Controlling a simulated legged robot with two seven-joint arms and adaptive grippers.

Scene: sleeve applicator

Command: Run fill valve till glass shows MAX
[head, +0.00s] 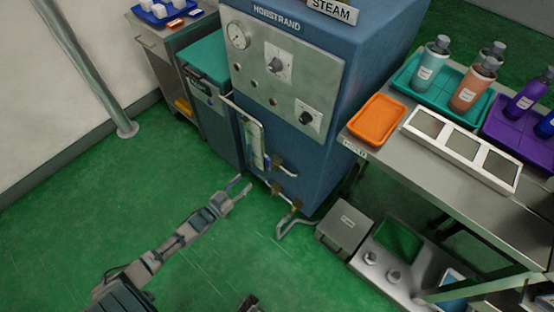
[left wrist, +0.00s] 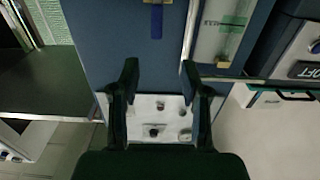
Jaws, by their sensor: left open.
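The blue HOBSTRAND steam cabinet (head: 345,110) stands at the centre of the head view. Its upright sight glass (head: 254,143) is on the front left; the level and MAX mark are too small to read. Brass-coloured valves with pipes, an upper valve (head: 277,162) and a lower valve (head: 277,188), sit below and beside it. My left gripper (head: 243,185) is open and empty, in front of the cabinet's lower front, left of the lower valve and apart from it. The left wrist view shows its spread fingers (left wrist: 159,66) and the sight glass (left wrist: 218,32) at upper right.
A steel table (head: 385,150) at right bears an orange tray (head: 378,118), bottles and a white three-window box (head: 463,150). A grey box (head: 343,228) sits on the shelf below. A teal-topped cabinet (head: 207,60) adjoins at left. Green floor is clear around my left arm.

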